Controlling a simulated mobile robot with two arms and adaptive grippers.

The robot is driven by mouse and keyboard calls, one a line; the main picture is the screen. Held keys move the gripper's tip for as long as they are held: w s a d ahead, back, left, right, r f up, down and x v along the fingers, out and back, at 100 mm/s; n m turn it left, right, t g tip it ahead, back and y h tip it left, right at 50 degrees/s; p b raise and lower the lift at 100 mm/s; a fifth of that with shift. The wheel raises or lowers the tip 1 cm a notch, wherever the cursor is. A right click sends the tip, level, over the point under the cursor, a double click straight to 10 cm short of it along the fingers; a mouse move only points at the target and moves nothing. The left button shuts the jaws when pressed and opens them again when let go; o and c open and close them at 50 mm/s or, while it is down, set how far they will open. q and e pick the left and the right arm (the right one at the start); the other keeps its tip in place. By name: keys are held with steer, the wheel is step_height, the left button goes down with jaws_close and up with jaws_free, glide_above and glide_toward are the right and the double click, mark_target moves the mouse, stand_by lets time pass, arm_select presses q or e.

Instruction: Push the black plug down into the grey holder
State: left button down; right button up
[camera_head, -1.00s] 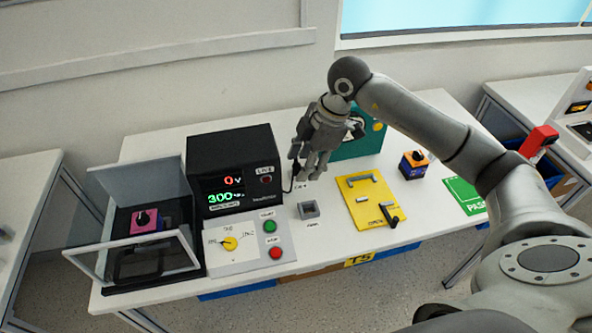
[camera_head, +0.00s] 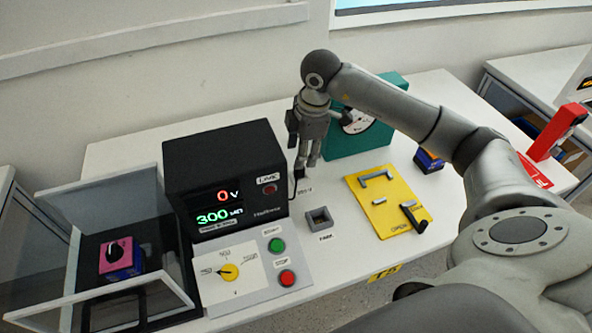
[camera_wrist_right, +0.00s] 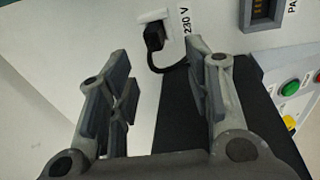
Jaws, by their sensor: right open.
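The black plug (camera_wrist_right: 154,38) sits at a white socket (camera_wrist_right: 150,20) beside the 230 V label in the right wrist view, with its black cable curving away to the right. My right gripper (camera_wrist_right: 158,50) is open and empty, its fingers on either side of the plug in that view, apart from it. In the head view my right gripper (camera_head: 307,168) points down beside the black instrument and mostly hides the plug. The grey holder (camera_head: 319,218), a small square box with a dark opening, stands to its front right. It also shows in the wrist view (camera_wrist_right: 264,10). My left gripper is out of view.
The black instrument (camera_head: 222,165) stands close on the left, with the control panel (camera_head: 240,272) in front. A green case (camera_head: 366,140) is behind the gripper. A yellow plate (camera_head: 390,215) with grey handles lies right of the holder. White table is clear around the holder.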

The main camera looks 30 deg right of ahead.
mark_target(299, 172)
steer(key=f, duration=0.2)
steer(key=shift+w+f, duration=0.2)
steer(key=shift+f, duration=0.15)
steer(key=f, duration=0.2)
steer(key=w+f+p, duration=0.1)
steer(key=f, duration=0.1)
steer(key=shift+d+f, duration=0.1)
steer(key=shift+d, duration=0.1)
steer(key=shift+w+f, duration=0.15)
steer(key=shift+f, duration=0.3)
steer(key=c, duration=0.5)
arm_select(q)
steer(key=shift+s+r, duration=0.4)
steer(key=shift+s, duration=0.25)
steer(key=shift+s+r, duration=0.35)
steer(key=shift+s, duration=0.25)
arm_select(e)
steer(key=shift+r, duration=0.1)
jaws_close()
